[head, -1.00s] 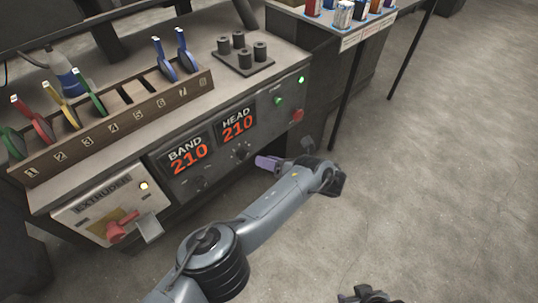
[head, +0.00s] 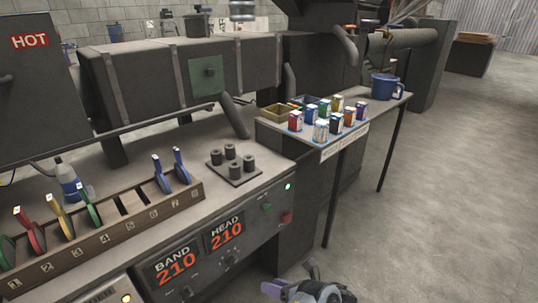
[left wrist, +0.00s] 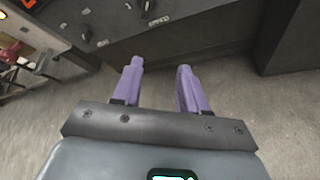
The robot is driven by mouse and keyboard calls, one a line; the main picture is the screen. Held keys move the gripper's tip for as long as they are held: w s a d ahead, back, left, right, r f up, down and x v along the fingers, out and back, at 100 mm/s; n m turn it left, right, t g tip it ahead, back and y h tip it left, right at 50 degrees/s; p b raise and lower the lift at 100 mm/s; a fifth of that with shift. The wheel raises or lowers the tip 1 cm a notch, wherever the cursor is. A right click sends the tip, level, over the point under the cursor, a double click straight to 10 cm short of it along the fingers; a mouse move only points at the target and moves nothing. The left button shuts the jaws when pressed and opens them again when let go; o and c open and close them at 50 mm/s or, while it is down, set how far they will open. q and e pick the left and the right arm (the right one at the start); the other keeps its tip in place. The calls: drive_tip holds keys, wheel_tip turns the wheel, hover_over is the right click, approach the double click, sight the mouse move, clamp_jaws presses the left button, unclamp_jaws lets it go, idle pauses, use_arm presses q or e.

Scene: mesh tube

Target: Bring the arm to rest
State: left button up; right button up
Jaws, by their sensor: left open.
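My left gripper (head: 290,291) shows at the bottom of the head view, low in front of the control panel. In the left wrist view its two purple fingers (left wrist: 160,88) stand apart with nothing between them. They point toward the lower front of the machine, over the concrete floor. Most of my left arm is below the edge of the head view. My right gripper is in neither current view.
The control panel (head: 208,250) reads BAND 210 and HEAD 210. A numbered rack (head: 110,237) holds several coloured tools. The floor (head: 440,220) at right is clear.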

use_arm(q)
drive_tip(key=s+d+f+n+g+h+p, duration=0.25)
drive_tip(key=s+n+h+p, duration=0.2)
drive_tip(key=s, duration=0.35)
drive_tip(key=s+d+f+n+g+h+p, duration=0.1)
drive_tip(key=s+d+n+g+h+p, duration=0.1)
drive_tip(key=s+d+n+h+p, duration=0.45)
drive_tip(key=s+a+r+n+p, duration=0.4)
drive_tip(key=s+a+r+n, duration=0.25)
drive_tip(key=a, duration=0.45)
drive_tip(key=s+a+r+n+t+p, duration=0.1)
drive_tip(key=s+a+r+n+p, duration=0.4)
drive_tip(key=a+r, duration=0.45)
drive_tip(key=s+a+r+n+p, duration=0.3)
drive_tip(key=s+a+r+n, duration=0.4)
drive_tip(key=a, duration=0.5)
wheel_tip(320, 180, up, 36)
drive_tip(key=w+p, duration=0.1)
drive_tip(key=p, duration=3.6)
drive_tip(key=shift+w+a+r+n+p, duration=0.15)
drive_tip(key=shift+n+p, duration=0.2)
drive_tip(key=shift+p, duration=0.05)
